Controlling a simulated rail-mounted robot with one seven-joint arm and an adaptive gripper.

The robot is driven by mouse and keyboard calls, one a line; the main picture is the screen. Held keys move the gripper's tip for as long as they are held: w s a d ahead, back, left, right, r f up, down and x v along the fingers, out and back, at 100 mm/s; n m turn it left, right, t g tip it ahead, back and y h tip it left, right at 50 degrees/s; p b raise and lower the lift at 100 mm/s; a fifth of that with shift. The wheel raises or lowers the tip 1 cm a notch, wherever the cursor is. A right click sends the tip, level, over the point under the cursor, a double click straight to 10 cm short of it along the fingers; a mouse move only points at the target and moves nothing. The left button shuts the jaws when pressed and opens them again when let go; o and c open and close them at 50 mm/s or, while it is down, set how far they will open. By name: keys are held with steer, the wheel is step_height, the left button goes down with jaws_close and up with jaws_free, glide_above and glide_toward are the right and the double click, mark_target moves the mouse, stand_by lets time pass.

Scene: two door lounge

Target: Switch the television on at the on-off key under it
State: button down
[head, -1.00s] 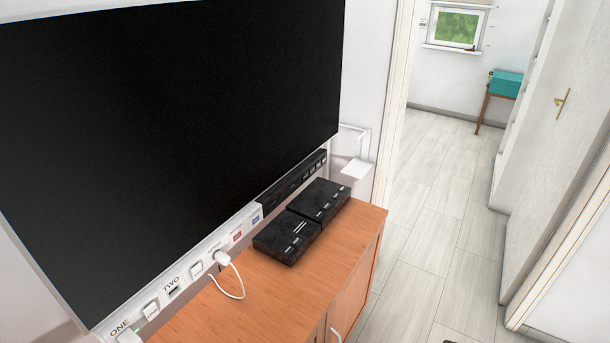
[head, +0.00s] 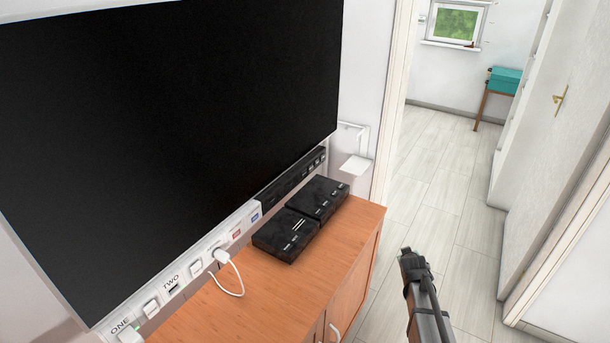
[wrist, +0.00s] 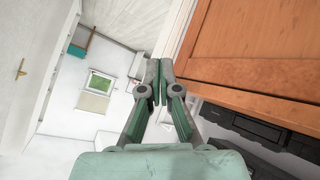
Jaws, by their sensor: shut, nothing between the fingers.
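The television (head: 170,120) fills the left of the head view, and its screen is black. Under it runs a white strip (head: 210,243) with sockets, switches and the labels ONE and TWO. To the right the strip continues as a black panel (head: 283,183) with several small pale-marked keys near its right end. The markings are too small to read, so I cannot tell which is the on-off key. In the wrist view my gripper (wrist: 160,68) is shut and empty, with the cabinet edge beside it. Part of my arm shows at the lower right of the head view.
Two black boxes (head: 287,234) (head: 318,198) sit on the wooden cabinet (head: 350,228) before the panel; a white plug (head: 222,257) with a cable is left of them. A white bracket (head: 355,165) is on the wall beyond. The floor (head: 440,180) to the right is clear.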

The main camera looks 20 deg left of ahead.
mark_target(304, 174)
steer(key=w+a+r+n+t+y, duration=0.1)
steer(key=w+a+r, duration=0.1)
steer(key=a, duration=0.3)
steer(key=w+a+r+n+t+y, duration=0.1)
steer(key=w+a+r+n, duration=0.1)
steer(key=a, duration=0.3)
steer(key=w+a+r+n+t+y, duration=0.1)
steer(key=w+a+r, duration=0.2)
steer(key=w+a, duration=0.1)
steer(key=shift+a+y, duration=0.4)
steer(key=shift+a, duration=0.2)
steer(key=a+r+n+y, duration=0.3)
steer(key=a+r, duration=0.1)
steer(key=a, duration=0.5)
steer(key=w+a+r+n+t+y, duration=0.1)
steer(key=a+r+n+y, duration=0.2)
steer(key=a, duration=0.5)
steer(key=shift+a+r+t+y, duration=0.3)
steer(key=shift+a+r, duration=0.1)
steer(key=shift+r, duration=0.35)
steer(key=shift+a, duration=0.15)
steer(key=shift+w+a+b, duration=0.2)
steer(key=shift+a+b, duration=0.9)
steer(key=shift+a, duration=0.3)
steer(key=shift+w+a+b, duration=0.15)
steer(key=shift+a+b, duration=0.9)
steer(key=shift+a, duration=0.4)
steer(key=shift+w+a+b, duration=0.2)
steer(key=shift+a+b, duration=0.9)
steer(key=shift+a, duration=0.3)
